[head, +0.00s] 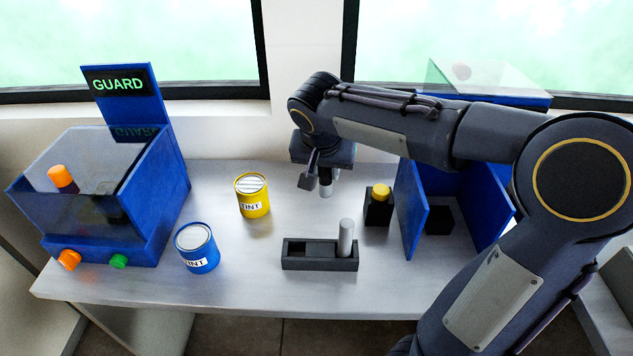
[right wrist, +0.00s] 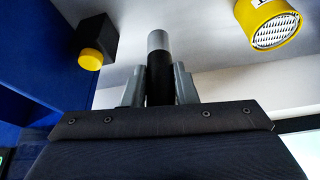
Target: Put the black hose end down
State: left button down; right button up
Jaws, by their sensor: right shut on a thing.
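My right gripper (head: 322,178) hangs above the table, right of the yellow tin. In the right wrist view its two grey fingers (right wrist: 159,84) are shut on the black hose end (right wrist: 158,60), a black cylinder with a grey tip. In the head view only its grey tip (head: 326,189) shows clearly below the gripper, apart from the table. A black holder (head: 318,264) sits on the table below, nearer the front edge. A grey cylinder (head: 346,238) stands upright in its right part; its left part looks empty. My left gripper is not in view.
A black block with a yellow button (head: 379,208) and a blue open-sided booth (head: 411,222) stand right of the holder. A yellow tin (head: 252,196), a blue tin (head: 197,248) and a blue guard box (head: 105,240) stand left. The table front is clear.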

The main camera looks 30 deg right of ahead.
jog(key=shift+w+d+f+p, duration=0.15)
jog(key=shift+w+d+f, duration=0.3)
jog(key=shift+w+f, duration=1.1)
jog(key=shift+w+d+f+p, duration=0.2)
jog(key=shift+w+d+f, duration=0.3)
jog(key=shift+w+f, duration=1.05)
jog(key=shift+w+d+f+p, duration=0.15)
jog(key=shift+w+d+f, duration=0.55)
jog(key=shift+f, duration=1.5)
jog(key=shift+w+a, duration=0.2)
jog(key=shift+a, duration=0.05)
jog(key=shift+f, duration=0.2)
jog(key=o, duration=1)
jog(key=shift+r, duration=0.1)
